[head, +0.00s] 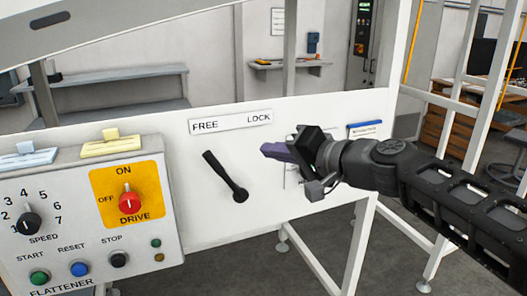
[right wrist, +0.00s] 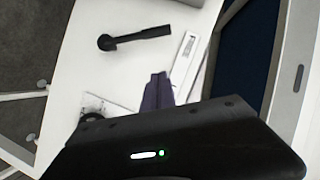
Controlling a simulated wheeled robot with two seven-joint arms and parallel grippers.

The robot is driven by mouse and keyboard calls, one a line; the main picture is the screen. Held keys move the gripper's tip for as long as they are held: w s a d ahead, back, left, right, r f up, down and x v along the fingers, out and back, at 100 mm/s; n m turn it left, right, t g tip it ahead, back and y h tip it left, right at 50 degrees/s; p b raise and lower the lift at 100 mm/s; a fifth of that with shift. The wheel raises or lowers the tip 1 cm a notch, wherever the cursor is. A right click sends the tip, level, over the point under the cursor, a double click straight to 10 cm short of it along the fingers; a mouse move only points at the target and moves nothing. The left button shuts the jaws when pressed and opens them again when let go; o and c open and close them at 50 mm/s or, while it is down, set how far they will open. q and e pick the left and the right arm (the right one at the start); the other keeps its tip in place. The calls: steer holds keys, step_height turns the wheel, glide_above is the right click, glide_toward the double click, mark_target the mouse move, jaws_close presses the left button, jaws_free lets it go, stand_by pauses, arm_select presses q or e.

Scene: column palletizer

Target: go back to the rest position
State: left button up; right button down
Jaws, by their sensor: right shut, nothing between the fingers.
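My right gripper (head: 272,151) comes in from the right in the head view, with purple fingers that are shut and empty. It is in front of the white panel (head: 340,150), up and to the right of the black lever (head: 225,177), apart from it. The lever's handle points up and left, toward the FREE end of the FREE/LOCK label (head: 231,122). In the right wrist view the shut fingers (right wrist: 158,85) show in front of the panel, and the lever (right wrist: 135,37) lies beyond them. My left gripper is not in view.
The flattener control box (head: 85,215) stands at the left, with a red drive knob (head: 130,200), a speed knob (head: 27,224) and push buttons. White frame posts (head: 366,235) stand at the right. Shelves (head: 120,85) are in the background.

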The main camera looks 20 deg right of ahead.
steer(key=shift+d, duration=0.1)
steer(key=w+d+f+g+h, duration=0.1)
steer(key=w+d+f+h, duration=0.1)
steer(key=f, duration=0.6)
steer(key=w+d+f+h, duration=0.1)
steer(key=w+f+h, duration=0.1)
steer(key=f, duration=0.6)
steer(key=s+a+f+n+g+h+p, duration=0.1)
steer(key=s+f+g, duration=0.1)
steer(key=f, duration=0.8)
steer(key=s+a+f+g+p, duration=0.1)
steer(key=a+f+g, duration=0.1)
steer(key=f, duration=0.9)
steer(key=s+a+f+n+g, duration=0.1)
steer(key=s+a+f+g, duration=0.15)
steer(key=s+f, duration=0.45)
steer(key=s+a+f+n+g, duration=0.1)
steer(key=s+a+f, duration=0.2)
steer(key=s+f, duration=0.35)
steer(key=s+a+f+g+y+p, duration=0.1)
steer(key=s+a+f+g, duration=0.1)
steer(key=s+f, duration=0.3)
steer(key=s+a+f+n+g+p, duration=0.1)
steer(key=s+f, duration=0.4)
steer(key=s, duration=0.5)
steer(key=shift+a+g+y, duration=0.4)
steer(key=shift+a+g, duration=0.15)
steer(key=shift+a, duration=0.55)
